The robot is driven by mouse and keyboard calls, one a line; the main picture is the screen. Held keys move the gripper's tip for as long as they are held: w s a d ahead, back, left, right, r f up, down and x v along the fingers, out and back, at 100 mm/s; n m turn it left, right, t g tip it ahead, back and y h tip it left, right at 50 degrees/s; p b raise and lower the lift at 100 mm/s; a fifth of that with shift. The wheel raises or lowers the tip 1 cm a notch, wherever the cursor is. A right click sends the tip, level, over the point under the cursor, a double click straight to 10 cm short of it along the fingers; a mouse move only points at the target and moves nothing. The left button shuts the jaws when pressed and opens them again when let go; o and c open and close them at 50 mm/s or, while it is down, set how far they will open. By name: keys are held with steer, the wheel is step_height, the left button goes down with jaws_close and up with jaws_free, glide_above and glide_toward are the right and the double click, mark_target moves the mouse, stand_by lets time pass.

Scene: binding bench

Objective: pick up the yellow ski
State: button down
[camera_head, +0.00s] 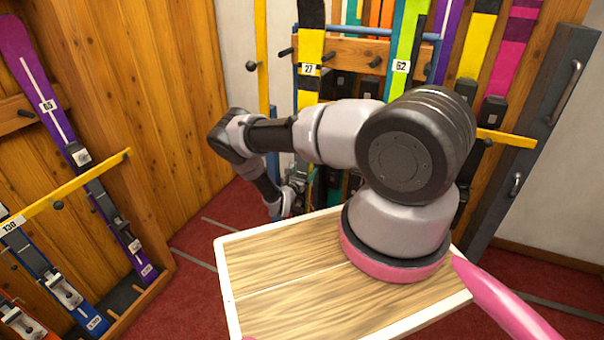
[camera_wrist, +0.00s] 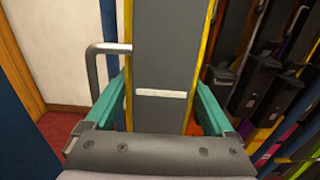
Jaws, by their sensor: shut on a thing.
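A yellow ski (camera_head: 310,82) with black bands and a tag reading 27 stands upright at the rack in the head view. My arm covers its lower part there. In the wrist view a broad dark grey ski face with yellow edges (camera_wrist: 165,45) runs up the middle, with a pale strip across it; it appears to be the same ski. My gripper (camera_wrist: 166,88) has its teal fingers on both sides of this ski and is shut on it. In the head view my gripper is low at the rack, and its fingertips are mostly hidden.
Other skis, including another yellow and black one (camera_head: 479,45) and a green one tagged 62 (camera_head: 404,50), stand close on the right. A purple ski (camera_head: 60,110) leans in the left rack. A grey metal handle (camera_wrist: 92,65) is left of the held ski.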

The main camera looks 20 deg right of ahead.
steer(key=shift+w+r, duration=0.1)
step_height(320, 180, up, 18)
steer(key=shift+f, duration=0.1)
stand_by(0.4)
stand_by(0.5)
steer(key=v, duration=2.4)
stand_by(0.5)
steer(key=shift+r, duration=0.25)
